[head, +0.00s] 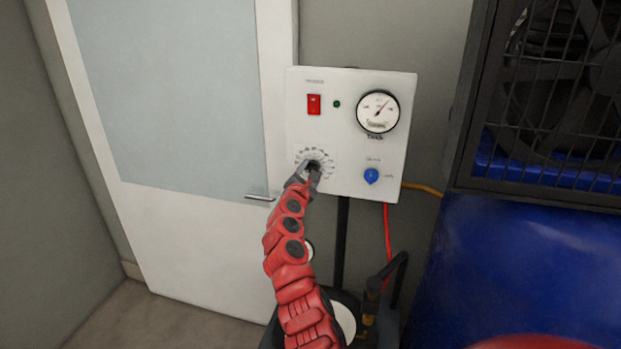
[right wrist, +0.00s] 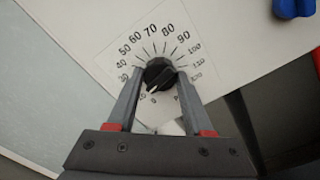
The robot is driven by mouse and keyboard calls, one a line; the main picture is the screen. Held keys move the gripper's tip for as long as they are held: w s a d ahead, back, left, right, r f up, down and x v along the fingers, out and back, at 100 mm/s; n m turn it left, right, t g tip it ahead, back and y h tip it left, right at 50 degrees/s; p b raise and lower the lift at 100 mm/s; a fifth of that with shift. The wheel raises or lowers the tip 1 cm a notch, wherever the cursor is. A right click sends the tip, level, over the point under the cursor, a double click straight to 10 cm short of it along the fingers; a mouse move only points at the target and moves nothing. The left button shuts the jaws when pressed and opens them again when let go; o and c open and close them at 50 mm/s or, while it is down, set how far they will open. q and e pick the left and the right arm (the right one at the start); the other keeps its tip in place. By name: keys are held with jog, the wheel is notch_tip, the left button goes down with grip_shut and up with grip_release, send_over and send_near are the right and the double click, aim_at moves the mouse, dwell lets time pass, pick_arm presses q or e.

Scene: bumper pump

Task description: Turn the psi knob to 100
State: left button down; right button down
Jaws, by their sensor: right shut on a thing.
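The psi knob (head: 312,164) is a black round knob on the white control box (head: 346,187). In the right wrist view the knob (right wrist: 158,71) sits inside a printed dial with 70 (right wrist: 150,30) near the top and 100 (right wrist: 193,50) at the upper right. A pale pointer mark shows on the knob's lower side, toward the dial's low end; its exact reading is unclear. My right gripper (head: 312,176) is shut on the knob, with one finger on each side in the right wrist view (right wrist: 160,76). My left gripper is not in view.
The box also carries a red switch (head: 314,104), a small green light (head: 337,104), a round gauge (head: 378,112) and a blue knob (head: 371,176). A white door (head: 200,240) with a handle is at left. A blue machine (head: 520,260) with a fan grille stands at right.

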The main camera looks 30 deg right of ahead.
jog(key=n+b, duration=2.8)
jog(key=n, duration=0.6)
jog(key=shift+f, duration=0.15)
dwell(0.5)
jog(key=shift+c, duration=1.5)
grip_release()
